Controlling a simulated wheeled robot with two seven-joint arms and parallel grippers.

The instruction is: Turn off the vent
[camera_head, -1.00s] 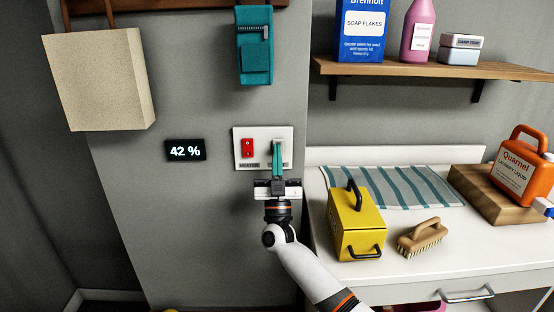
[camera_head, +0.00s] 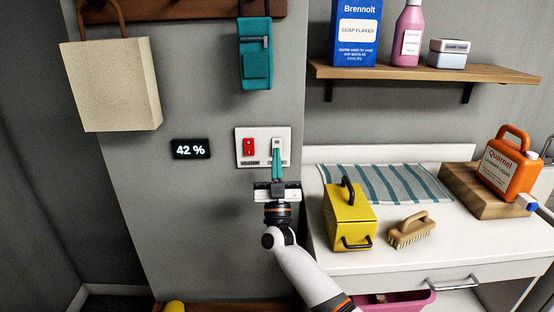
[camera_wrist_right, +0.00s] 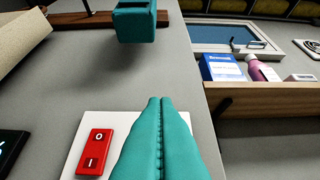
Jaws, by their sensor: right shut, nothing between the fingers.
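A white switch plate (camera_head: 263,133) is on the grey wall. It carries a red rocker switch (camera_head: 249,147) on its left and a white rocker switch (camera_head: 278,142) on its right. Small labels under the switches are too blurred to read. My right gripper (camera_head: 277,152) has its teal fingers shut and empty, with the tips at the lower part of the white switch. I cannot tell whether they touch it. In the right wrist view the fingers (camera_wrist_right: 160,101) hide the white switch, and the red switch (camera_wrist_right: 95,152) shows marks O and I. My left gripper is not in view.
A display reading 42 % (camera_head: 190,149) is left of the plate. A teal device (camera_head: 255,65) and a beige bag (camera_head: 112,85) hang above. At right, a counter (camera_head: 420,262) holds a yellow box (camera_head: 350,218), a brush (camera_head: 410,232) and an orange jug (camera_head: 512,172).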

